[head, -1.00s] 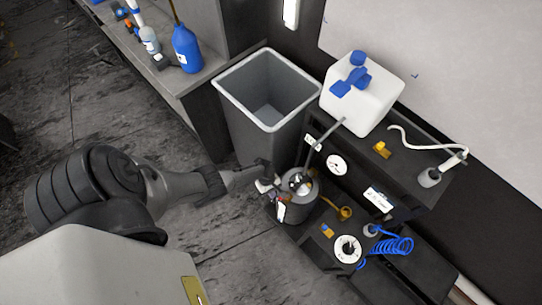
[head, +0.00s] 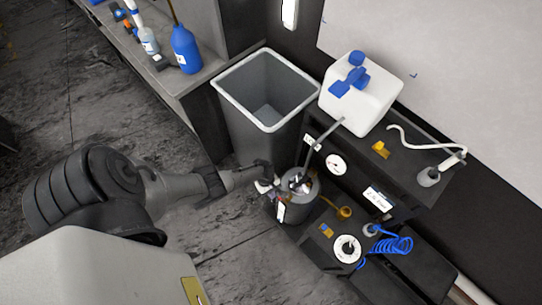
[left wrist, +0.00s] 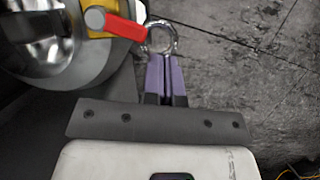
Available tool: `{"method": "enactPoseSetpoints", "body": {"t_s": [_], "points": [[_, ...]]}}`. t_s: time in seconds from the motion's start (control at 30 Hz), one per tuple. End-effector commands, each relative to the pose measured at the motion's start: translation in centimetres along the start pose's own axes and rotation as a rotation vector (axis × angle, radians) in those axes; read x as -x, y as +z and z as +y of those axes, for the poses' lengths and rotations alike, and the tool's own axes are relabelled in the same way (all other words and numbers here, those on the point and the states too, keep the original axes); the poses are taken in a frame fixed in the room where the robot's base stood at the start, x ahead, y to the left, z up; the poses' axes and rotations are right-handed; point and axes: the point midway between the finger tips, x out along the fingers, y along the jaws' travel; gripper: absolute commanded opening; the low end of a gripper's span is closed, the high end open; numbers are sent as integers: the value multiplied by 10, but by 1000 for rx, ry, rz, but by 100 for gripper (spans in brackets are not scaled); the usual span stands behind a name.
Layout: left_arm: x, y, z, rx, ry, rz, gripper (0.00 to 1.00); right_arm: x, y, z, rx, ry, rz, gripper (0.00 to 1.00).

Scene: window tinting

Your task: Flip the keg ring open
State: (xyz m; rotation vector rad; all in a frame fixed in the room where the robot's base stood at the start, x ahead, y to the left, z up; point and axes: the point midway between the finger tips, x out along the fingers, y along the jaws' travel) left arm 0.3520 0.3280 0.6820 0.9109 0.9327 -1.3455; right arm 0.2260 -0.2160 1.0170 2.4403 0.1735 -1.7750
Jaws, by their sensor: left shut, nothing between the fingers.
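The keg (head: 299,204) is a dark grey cylinder with a bright metal top, standing beside the grey bin. In the left wrist view the keg's shiny rounded top (left wrist: 36,48) fills the upper left corner, with a yellow part and a red lever (left wrist: 124,27) on it. The silver keg ring (left wrist: 171,30) shows at the end of the red lever. My left gripper (left wrist: 165,58) has its purple fingers shut together with nothing between them. Its fingertips are at the ring's lower edge; I cannot tell whether they touch. In the head view my left gripper (head: 268,186) is at the keg's left side.
A grey bin (head: 233,128) stands just behind the keg. A white jug (head: 368,107) with blue parts sits on the dark shelf at right. A blue coiled hose (head: 391,246) and a round white gauge (head: 347,249) are right of the keg. The floor at left is clear.

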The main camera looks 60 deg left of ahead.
Motion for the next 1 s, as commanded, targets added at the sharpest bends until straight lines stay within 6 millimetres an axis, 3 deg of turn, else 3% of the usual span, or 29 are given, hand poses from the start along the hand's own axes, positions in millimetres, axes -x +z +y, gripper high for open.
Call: {"method": "enactPoseSetpoints", "body": {"t_s": [0.33,0.57,0.7,1.0], "points": [[1,-5,0,0,0,1,0,-2,1,0,1,1,0,43],[11,-37,4,0,-1,3,0,-14,5,2,9,7,-1,43],[49,-33,6,-5,0,2,0,10,-3,4,10,8,-4,43],[95,-34,9,-5,-1,2,0,31,-9,3,9,7,1,43]]}}
